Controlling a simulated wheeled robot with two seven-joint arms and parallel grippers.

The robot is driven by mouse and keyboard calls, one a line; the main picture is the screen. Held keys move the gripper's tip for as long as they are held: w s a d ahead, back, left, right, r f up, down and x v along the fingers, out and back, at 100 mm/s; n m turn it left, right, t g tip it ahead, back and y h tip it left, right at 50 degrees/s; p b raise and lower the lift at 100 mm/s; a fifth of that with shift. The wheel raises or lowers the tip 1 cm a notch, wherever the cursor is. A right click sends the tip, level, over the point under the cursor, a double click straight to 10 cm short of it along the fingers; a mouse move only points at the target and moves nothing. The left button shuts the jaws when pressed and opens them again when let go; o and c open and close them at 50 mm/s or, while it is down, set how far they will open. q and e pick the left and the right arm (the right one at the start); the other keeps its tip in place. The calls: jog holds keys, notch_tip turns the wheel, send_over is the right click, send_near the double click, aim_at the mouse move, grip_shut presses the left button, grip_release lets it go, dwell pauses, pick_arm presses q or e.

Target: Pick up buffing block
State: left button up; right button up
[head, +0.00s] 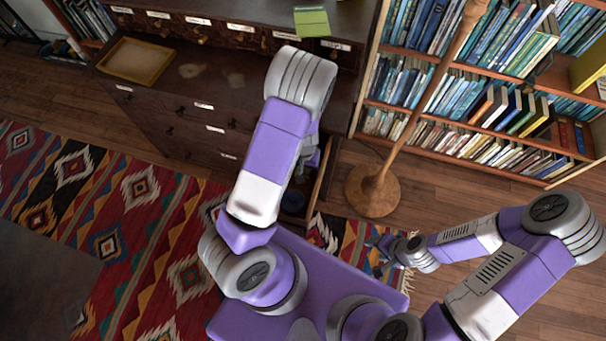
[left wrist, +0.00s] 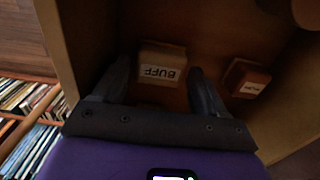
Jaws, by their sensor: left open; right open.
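The buffing block (left wrist: 161,57) is a small tan block with a white label reading BUFF, upside down in the left wrist view. It lies inside an open wooden drawer (left wrist: 70,45). My left gripper (left wrist: 160,74) is open, with its two dark fingers apart on either side of the block. Whether the fingertips reach down beside it or stop above it is hard to tell. In the head view my left arm covers most of the drawer (head: 322,185), and the block is hidden. My right gripper (head: 382,246) is open and empty above the rug.
A reddish block (left wrist: 248,78) with a white label lies to the right in the drawer. The drawer walls stand close around my left gripper. The dark cabinet (head: 185,110) carries a yellow tray (head: 137,61). A lamp's wooden base (head: 372,192) and bookshelves stand to the right.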

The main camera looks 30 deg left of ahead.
pick_arm(q)
jog(key=shift+f, duration=0.55)
jog(key=shift+r, duration=0.1)
jog(key=c, duration=0.8)
notch_tip(320, 180, up, 10)
jog(key=p, duration=0.5)
jog(key=shift+c, duration=0.2)
